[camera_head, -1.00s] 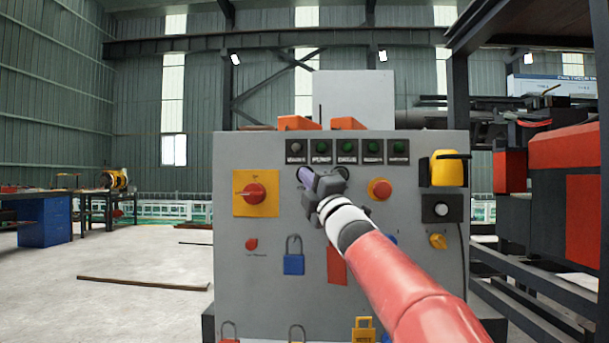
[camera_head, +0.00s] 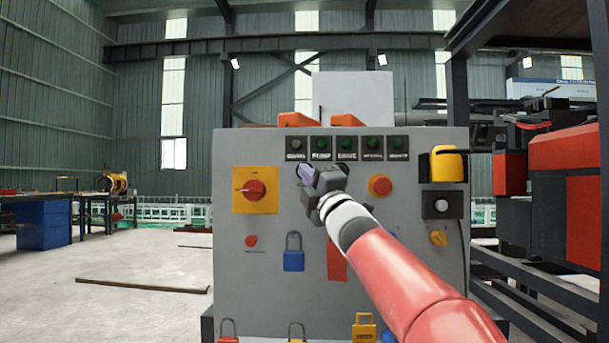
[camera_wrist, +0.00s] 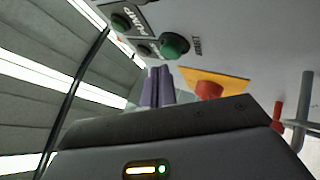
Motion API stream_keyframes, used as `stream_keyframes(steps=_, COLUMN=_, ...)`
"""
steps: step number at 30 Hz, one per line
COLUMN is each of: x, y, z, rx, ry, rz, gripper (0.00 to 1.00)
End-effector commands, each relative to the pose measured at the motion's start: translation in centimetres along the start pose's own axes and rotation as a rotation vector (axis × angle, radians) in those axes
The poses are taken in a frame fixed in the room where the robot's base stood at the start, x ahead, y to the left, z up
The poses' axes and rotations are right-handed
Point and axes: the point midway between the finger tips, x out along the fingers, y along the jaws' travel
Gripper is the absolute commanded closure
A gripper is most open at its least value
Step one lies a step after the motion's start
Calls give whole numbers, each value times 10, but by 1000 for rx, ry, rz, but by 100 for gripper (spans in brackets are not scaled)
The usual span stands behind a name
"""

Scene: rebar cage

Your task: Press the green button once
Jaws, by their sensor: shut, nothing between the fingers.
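The green button (camera_wrist: 172,45) is a domed green cap on the grey control panel (camera_head: 235,285). It shows clearly in the wrist view, with a printed label beside it. In the head view my gripper (camera_head: 304,172) covers most of that spot, below the row of lamps. My gripper's purple fingers (camera_wrist: 158,86) are shut together and empty. Their tips point at the panel close to the green button, just below it in the wrist view. I cannot tell whether they touch it.
A red knob on a yellow plate (camera_head: 255,190) sits left of my gripper, and a red button (camera_head: 380,186) sits to its right. A row of small lamps (camera_head: 346,146) runs above. A blue padlock (camera_head: 293,254) hangs below.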

Motion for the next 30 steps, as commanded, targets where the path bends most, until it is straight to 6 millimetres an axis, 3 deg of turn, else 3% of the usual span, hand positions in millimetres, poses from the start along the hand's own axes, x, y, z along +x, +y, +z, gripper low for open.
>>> stream_keyframes(steps=5, x=-1, y=0, z=-1, rx=0, ry=0, rz=1, gripper=100)
stream_keyframes(steps=20, x=-33, y=22, z=-24, rx=1, ry=1, rz=2, gripper=100)
stream_keyframes(steps=30, x=-34, y=26, z=-26, rx=1, ry=1, rz=0, gripper=100)
